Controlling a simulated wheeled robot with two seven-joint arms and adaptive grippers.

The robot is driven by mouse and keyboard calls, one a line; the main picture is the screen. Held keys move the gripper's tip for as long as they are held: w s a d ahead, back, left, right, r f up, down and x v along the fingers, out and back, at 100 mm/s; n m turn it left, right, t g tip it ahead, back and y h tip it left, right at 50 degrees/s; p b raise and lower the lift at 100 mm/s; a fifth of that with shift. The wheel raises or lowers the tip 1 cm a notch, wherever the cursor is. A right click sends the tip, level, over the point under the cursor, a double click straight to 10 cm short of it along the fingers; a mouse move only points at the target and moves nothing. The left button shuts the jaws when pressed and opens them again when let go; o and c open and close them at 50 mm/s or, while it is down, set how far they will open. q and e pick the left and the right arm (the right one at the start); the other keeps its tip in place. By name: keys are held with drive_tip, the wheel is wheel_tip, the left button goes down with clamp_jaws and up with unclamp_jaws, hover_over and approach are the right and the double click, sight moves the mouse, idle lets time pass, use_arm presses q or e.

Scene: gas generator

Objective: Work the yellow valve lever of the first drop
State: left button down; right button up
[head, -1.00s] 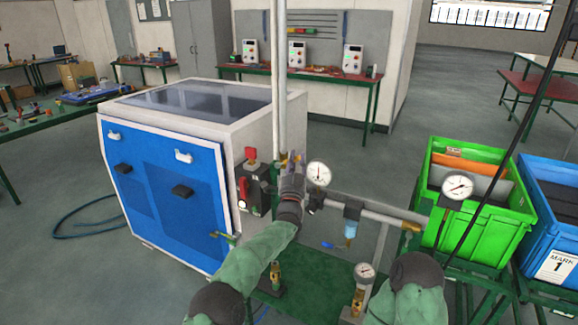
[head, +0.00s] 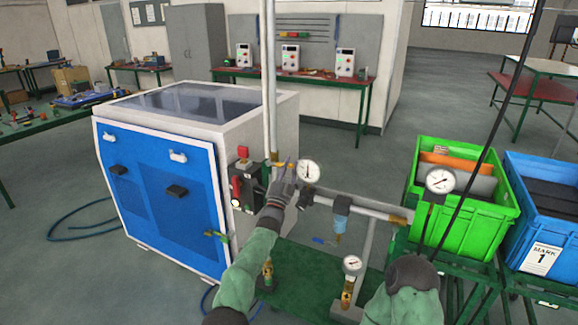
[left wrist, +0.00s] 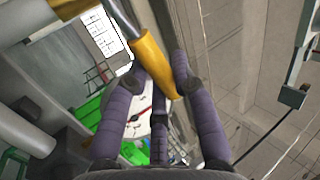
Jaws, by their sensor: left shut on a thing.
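The yellow valve lever (left wrist: 149,62) shows close up in the left wrist view and reaches in between my fingers. My left gripper (left wrist: 160,85) is shut on it, with the purple-grey fingers on both sides. In the head view my left gripper (head: 284,172) is at the lower end of the vertical pipe (head: 269,95), just left of a round white gauge (head: 308,172). There the gripper hides most of the lever. My right arm shows at the lower right, but its gripper is not seen.
A blue and white machine cabinet (head: 160,195) stands left of the pipe. A horizontal pipe (head: 370,210) with a blue-bowled filter (head: 341,222) runs right. A green crate (head: 450,222) and a blue crate (head: 545,225) stand at the right.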

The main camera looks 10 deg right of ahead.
use_arm(q)
drive_tip(key=shift+f+m+g+h, duration=0.3)
drive_tip(key=shift+f+m, duration=0.1)
drive_tip(key=shift+m, duration=0.2)
idle(0.4)
drive_tip(key=c, duration=1)
unclamp_jaws()
drive_tip(key=shift+r+n, duration=0.3)
